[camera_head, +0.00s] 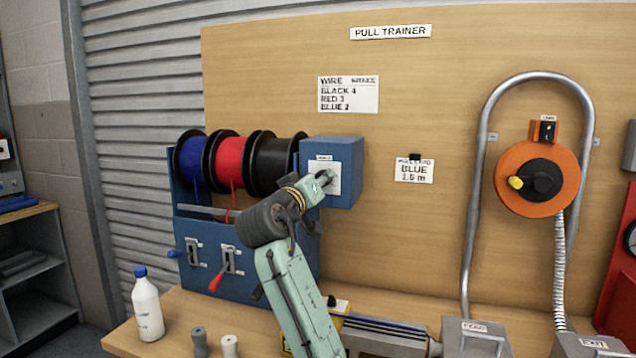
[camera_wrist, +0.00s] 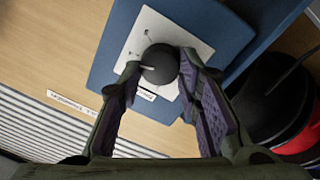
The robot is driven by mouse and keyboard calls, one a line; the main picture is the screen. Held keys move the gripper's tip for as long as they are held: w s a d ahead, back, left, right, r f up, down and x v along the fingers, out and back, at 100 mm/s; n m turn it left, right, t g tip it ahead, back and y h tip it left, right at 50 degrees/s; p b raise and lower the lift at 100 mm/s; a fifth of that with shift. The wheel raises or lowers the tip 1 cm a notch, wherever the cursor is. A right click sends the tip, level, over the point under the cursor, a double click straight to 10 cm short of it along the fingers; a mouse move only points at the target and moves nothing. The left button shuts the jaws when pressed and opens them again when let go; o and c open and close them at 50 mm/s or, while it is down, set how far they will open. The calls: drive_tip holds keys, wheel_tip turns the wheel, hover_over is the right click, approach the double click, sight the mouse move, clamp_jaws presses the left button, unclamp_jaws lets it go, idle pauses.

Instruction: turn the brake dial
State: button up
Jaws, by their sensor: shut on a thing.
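The brake dial (camera_wrist: 160,64) is a round black knob with a pale pointer line. It sits on a white plate (camera_wrist: 133,44) on the face of a blue box, which also shows in the head view (camera_head: 345,172). My gripper (camera_wrist: 158,80) has its two fingers on either side of the dial, with the fingertips closed on it. In the head view my gripper (camera_head: 325,180) reaches the white plate and hides the dial. A wall card (camera_head: 348,95) lists WIRE and BRAKE: BLACK 4, RED 3, BLUE 2. A smaller card (camera_head: 414,170) reads BLUE 1.5 m.
Blue (camera_head: 191,160), red (camera_head: 229,160) and black (camera_head: 275,165) wire spools sit left of the box, close to my arm. Levers (camera_head: 216,280) stand below. A white bottle (camera_head: 147,305) stands on the bench. An orange crank reel (camera_head: 540,180) is at right.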

drive_tip(key=n+y+p, duration=0.1)
drive_tip(key=n, duration=0.9)
drive_tip(key=n+y+p, duration=0.1)
drive_tip(key=n, duration=0.9)
drive_tip(key=shift+d+f+p, duration=0.15)
drive_tip(key=shift+f+p, duration=0.05)
drive_tip(key=shift+p, duration=0.1)
drive_tip(key=shift+n, duration=0.4)
drive_tip(key=o, duration=1.2)
drive_tip(key=shift+c, duration=0.2)
drive_tip(key=shift+s, duration=0.1)
